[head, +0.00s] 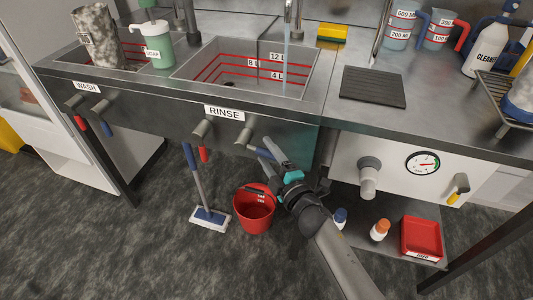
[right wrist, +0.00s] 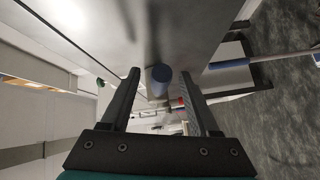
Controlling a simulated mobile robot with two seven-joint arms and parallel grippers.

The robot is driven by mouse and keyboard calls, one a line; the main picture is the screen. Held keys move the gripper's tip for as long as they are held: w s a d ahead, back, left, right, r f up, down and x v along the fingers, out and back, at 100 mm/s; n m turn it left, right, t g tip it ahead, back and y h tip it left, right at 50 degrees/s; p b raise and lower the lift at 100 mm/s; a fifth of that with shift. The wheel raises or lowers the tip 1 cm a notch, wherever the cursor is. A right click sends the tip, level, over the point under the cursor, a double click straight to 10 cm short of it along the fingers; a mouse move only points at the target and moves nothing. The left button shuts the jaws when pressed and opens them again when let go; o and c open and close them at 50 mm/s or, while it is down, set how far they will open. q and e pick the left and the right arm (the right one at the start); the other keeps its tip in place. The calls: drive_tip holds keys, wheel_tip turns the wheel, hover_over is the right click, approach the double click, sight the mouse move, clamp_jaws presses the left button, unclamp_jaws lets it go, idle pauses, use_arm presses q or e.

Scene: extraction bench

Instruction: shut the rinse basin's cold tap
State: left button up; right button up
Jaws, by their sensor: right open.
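The rinse basin (head: 240,72) is set in the bench, with a RINSE label (head: 224,112) on its front. A stream of water (head: 287,48) falls into it from the spout. The cold tap's blue lever (head: 258,151) points to the right on the front panel, right of the hot tap's red lever (head: 203,155), which hangs down. My right gripper (head: 272,150) is open close by the blue lever. In the right wrist view, the blue lever's end (right wrist: 160,74) shows between the spread fingers (right wrist: 162,92); contact cannot be made out. My left gripper is not in view.
The wash taps (head: 90,117) are on the left of the panel. A red bucket (head: 254,212) and a blue-and-white mop (head: 210,216) stand on the floor below. A grey pipe fitting (head: 368,180) sticks out on the right, above a shelf with bottles (head: 380,230) and a red bin (head: 422,238).

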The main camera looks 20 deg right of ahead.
drive_tip(key=shift+w, duration=0.4)
clamp_jaws()
idle(0.4)
idle(0.9)
